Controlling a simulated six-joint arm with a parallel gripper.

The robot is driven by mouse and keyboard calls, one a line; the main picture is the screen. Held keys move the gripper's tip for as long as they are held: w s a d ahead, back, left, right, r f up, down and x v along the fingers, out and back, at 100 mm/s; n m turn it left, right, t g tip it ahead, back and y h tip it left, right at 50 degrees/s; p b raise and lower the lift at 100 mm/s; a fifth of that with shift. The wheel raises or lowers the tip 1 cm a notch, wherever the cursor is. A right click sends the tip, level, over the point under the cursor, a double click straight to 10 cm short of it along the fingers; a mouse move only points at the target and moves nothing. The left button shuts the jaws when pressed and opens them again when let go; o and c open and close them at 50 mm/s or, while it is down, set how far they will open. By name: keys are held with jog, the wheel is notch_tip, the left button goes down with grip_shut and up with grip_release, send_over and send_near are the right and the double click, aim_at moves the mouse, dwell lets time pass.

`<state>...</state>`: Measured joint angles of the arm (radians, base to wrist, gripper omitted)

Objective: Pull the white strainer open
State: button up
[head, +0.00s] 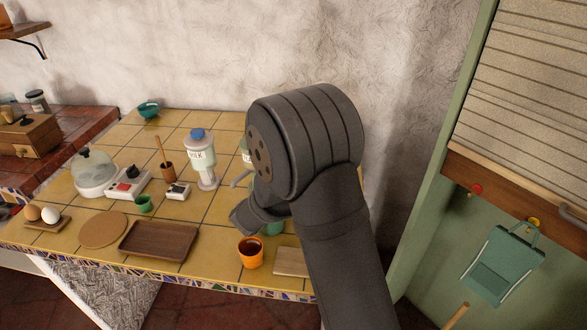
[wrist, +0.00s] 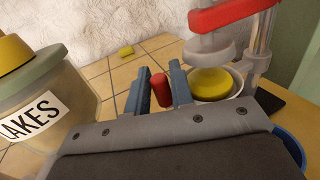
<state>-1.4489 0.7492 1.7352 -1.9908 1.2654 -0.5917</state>
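The white strainer (wrist: 234,94) shows at the right of the wrist view as a white bowl with a round yellow piece in it, under a pale grey press cup. A red grip (wrist: 160,88) stands just left of the strainer; whether it belongs to the strainer cannot be seen. My gripper (wrist: 160,82) has its two blue-grey fingers on either side of this red grip. The grip nearly fills the gap, but contact is unclear. In the head view my arm hides the strainer and the fingers.
A red press lever (wrist: 232,14) and upright rails stand close on the right. A jar with a label ending "AKES" (wrist: 50,100) is close on the left.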

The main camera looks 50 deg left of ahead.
grip_shut()
jog(key=shift+w+a, duration=0.65)
jog(key=shift+w, duration=0.05)
grip_release()
jog(key=v, duration=1.7)
jog(key=shift+s+d, duration=0.15)
jog(key=shift+s, duration=0.1)
jog(key=shift+w, duration=0.1)
